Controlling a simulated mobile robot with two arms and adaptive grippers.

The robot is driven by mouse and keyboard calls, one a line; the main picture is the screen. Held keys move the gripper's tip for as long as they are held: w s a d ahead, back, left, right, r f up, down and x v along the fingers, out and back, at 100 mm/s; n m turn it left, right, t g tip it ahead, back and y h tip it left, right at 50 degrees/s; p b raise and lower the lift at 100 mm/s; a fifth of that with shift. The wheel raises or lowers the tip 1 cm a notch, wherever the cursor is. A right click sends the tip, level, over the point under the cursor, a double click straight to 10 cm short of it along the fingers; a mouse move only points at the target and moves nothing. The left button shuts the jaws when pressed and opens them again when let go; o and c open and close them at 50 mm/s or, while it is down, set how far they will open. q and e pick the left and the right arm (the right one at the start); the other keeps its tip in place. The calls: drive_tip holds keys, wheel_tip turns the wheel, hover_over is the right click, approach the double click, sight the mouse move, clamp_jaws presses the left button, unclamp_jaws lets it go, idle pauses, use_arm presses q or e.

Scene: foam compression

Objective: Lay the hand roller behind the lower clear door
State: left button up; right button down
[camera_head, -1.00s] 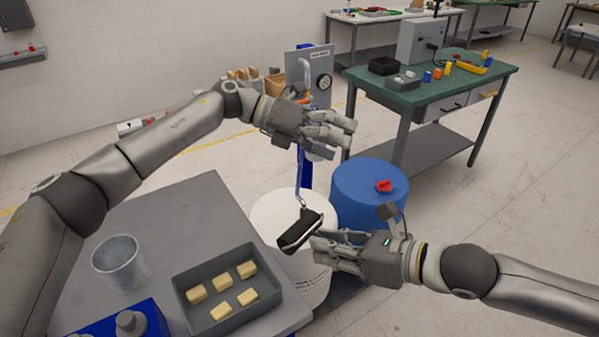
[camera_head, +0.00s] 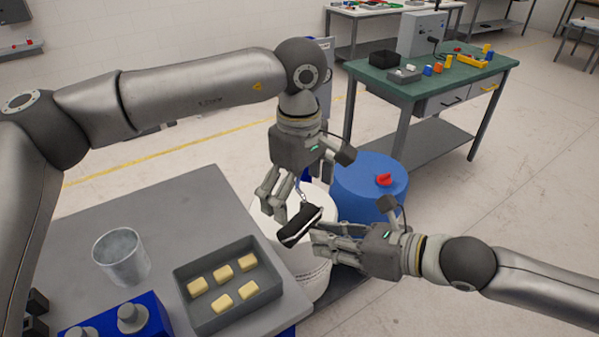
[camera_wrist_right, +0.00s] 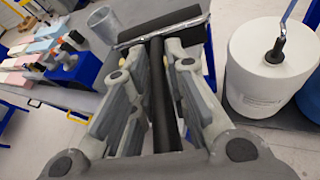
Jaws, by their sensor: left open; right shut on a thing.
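The hand roller (camera_head: 301,224) is black with a pale metal frame, held in the air in front of a white drum. In the right wrist view its black roller (camera_wrist_right: 165,24) lies crosswise past my fingers and its dark handle (camera_wrist_right: 163,95) runs between them. My right gripper (camera_head: 318,240) is shut on the roller's handle; it also shows in the right wrist view (camera_wrist_right: 162,90). My left gripper (camera_head: 273,200) is open and empty, pointing down just left of the roller's head. I cannot tell whether it touches it. No clear door can be made out in these views.
A grey table holds a grey tray (camera_head: 268,293) with several yellow foam blocks, a metal cup (camera_head: 121,257) and a blue fixture (camera_head: 150,322). The white drum (camera_head: 318,280) and a blue drum (camera_head: 365,185) stand beside it. A green workbench (camera_head: 425,84) is behind.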

sight(299, 216)
use_arm(q)
wheel_tip(299, 216, down, 6)
drive_tip(key=shift+f, duration=0.1)
idle(0.4)
drive_tip(key=c, duration=0.9)
use_arm(e)
drive_tip(key=shift+r, duration=0.1)
use_arm(q)
drive_tip(key=shift+d, duration=0.1)
drive_tip(key=c, duration=0.3)
use_arm(e)
drive_tip(key=c, duration=1.6)
unclamp_jaws()
drive_tip(key=shift+o, duration=1.4)
